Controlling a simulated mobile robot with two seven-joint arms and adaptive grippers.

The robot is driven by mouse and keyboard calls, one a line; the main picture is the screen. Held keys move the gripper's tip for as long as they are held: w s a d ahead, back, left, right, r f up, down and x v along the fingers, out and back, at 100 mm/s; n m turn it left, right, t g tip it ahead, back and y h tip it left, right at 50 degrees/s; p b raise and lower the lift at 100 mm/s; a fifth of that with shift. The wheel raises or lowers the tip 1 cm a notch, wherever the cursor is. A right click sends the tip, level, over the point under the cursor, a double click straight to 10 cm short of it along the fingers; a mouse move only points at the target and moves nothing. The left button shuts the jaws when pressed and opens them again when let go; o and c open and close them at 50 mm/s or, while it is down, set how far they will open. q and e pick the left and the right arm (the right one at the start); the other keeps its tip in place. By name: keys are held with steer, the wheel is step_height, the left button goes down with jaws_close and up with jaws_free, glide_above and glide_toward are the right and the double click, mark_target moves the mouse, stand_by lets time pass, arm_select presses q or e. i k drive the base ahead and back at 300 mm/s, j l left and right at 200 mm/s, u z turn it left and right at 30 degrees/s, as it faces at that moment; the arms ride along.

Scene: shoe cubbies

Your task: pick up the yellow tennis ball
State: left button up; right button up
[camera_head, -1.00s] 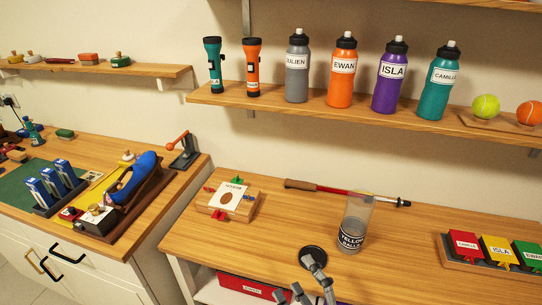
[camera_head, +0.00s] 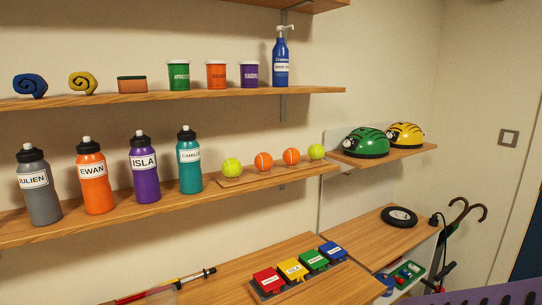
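A yellow-green tennis ball (camera_head: 232,168) sits at the left end of a row of balls on a wooden tray (camera_head: 254,178) on the lower wall shelf. A second yellow-green ball (camera_head: 316,151) sits at the right end of the same row. Two orange balls (camera_head: 263,161) (camera_head: 291,156) are between them. Neither of my grippers is in view, so I cannot see their positions.
Several named bottles (camera_head: 145,170) stand left of the balls. Green and yellow helmets (camera_head: 366,143) (camera_head: 405,136) are on the right. Small coloured boxes (camera_head: 291,270) lie on the bench below. An upper shelf (camera_head: 230,95) overhangs.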

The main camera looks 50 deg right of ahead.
mark_target(316, 151)
steer(key=z, duration=1.85)
steer(key=u, duration=0.25)
steer(key=i+l+u, duration=0.1)
steer(key=l+u, duration=0.25)
steer(key=i+l+u, duration=0.1)
steer(key=u, duration=0.25)
steer(key=l+u, duration=0.7)
steer(key=l, duration=0.7)
